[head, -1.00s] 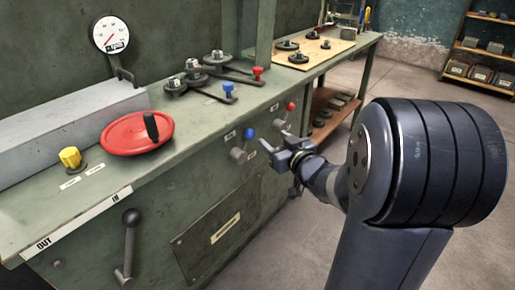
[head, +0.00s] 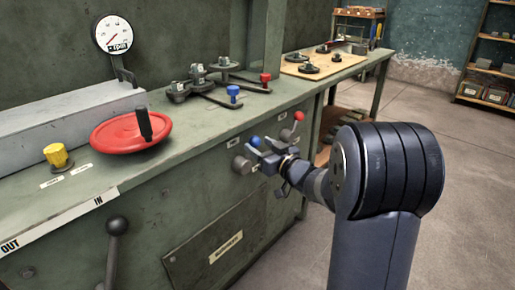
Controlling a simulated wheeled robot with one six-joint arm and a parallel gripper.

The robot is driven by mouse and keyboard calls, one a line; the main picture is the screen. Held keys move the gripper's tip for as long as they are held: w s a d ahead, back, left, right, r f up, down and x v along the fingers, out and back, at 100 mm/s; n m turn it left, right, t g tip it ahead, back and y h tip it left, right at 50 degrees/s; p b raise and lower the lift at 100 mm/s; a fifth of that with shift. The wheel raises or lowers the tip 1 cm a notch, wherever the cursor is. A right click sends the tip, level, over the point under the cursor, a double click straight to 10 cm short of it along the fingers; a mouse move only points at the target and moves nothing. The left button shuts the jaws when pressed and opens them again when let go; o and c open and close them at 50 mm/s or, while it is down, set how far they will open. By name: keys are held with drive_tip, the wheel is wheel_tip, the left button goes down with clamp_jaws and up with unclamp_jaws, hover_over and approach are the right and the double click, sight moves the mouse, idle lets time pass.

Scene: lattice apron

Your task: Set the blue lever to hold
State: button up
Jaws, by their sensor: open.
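A blue-knobbed lever (head: 255,141) stands on the front panel of the green machine, tilted up and right from its round grey hub (head: 241,164). My gripper (head: 263,152) is open, right at this lever, its fingers just below and right of the blue knob. I cannot tell whether they touch it. My gripper hides part of the lever's shaft. Another blue-capped handle (head: 233,91) sits on the bench top on a flat dark arm. The small label (head: 232,142) near the front lever is too small to read.
A red-knobbed lever (head: 298,116) is just right of my gripper. A red handwheel (head: 131,132), a yellow knob (head: 56,156) and a dial gauge (head: 114,34) are at left. A black-knobbed lever (head: 116,226) is low on the front. Open floor lies at right.

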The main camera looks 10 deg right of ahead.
drive_tip(key=shift+x, duration=1)
clamp_jaws()
